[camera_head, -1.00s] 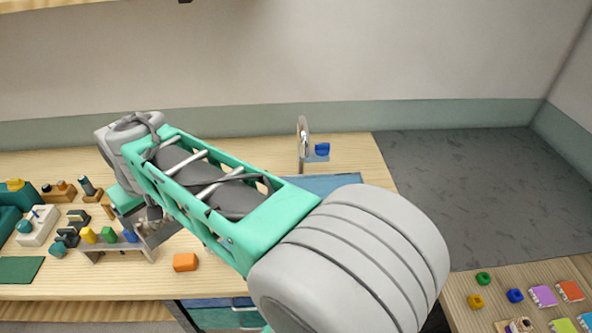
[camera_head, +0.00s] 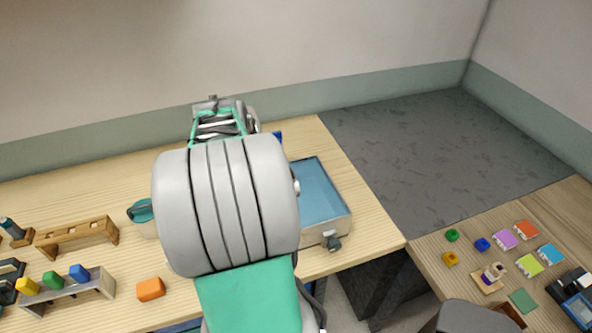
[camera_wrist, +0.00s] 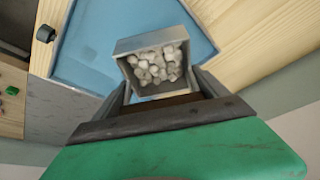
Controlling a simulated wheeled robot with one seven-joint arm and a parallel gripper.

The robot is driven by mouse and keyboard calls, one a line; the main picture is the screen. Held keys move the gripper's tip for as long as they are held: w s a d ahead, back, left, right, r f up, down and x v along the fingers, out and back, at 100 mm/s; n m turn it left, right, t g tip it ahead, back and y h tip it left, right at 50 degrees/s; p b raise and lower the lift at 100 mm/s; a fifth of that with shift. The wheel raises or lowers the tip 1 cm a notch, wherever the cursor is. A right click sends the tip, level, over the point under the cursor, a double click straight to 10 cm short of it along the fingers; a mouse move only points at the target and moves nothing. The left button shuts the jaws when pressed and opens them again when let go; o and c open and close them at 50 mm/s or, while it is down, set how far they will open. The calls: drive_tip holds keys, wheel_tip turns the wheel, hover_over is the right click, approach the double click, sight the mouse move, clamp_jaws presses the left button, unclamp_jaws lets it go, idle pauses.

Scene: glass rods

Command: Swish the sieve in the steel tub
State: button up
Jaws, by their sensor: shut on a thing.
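The steel tub (camera_head: 328,229), filled with blue water, stands near the right end of the wooden table, partly hidden by my arm. The sieve (camera_wrist: 150,42) is a small grey square basket with several whitish lumps inside. My gripper (camera_wrist: 162,98) is shut on the sieve's near side and holds it over the tub's near edge. Whether the sieve touches the water I cannot tell. In the head view my arm hides the gripper and sieve.
A wooden rack (camera_head: 76,235) and a stand with coloured stoppers (camera_head: 66,296) are at the left. An orange block (camera_head: 151,289) lies near the front. A teal-topped vessel (camera_head: 141,211) stands left of my arm. A second table (camera_head: 500,240) with small coloured items is at the right.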

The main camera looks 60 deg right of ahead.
drive_tip(key=s+d+m+g+y, duration=0.1)
drive_tip(key=s+d+m+g, duration=0.4)
drive_tip(key=s+m, duration=0.55)
drive_tip(key=shift+m+t, duration=0.35)
drive_tip(key=shift+t, duration=0.15)
drive_tip(key=f+b, duration=0.4)
drive_tip(key=f, duration=0.1)
drive_tip(key=f+b, duration=0.4)
drive_tip(key=d+f+b, duration=0.1)
drive_tip(key=f+b, duration=0.3)
drive_tip(key=f, duration=0.1)
drive_tip(key=shift+f+b, duration=0.3)
drive_tip(key=shift+b, duration=0.05)
drive_tip(key=shift+w+r, duration=0.1)
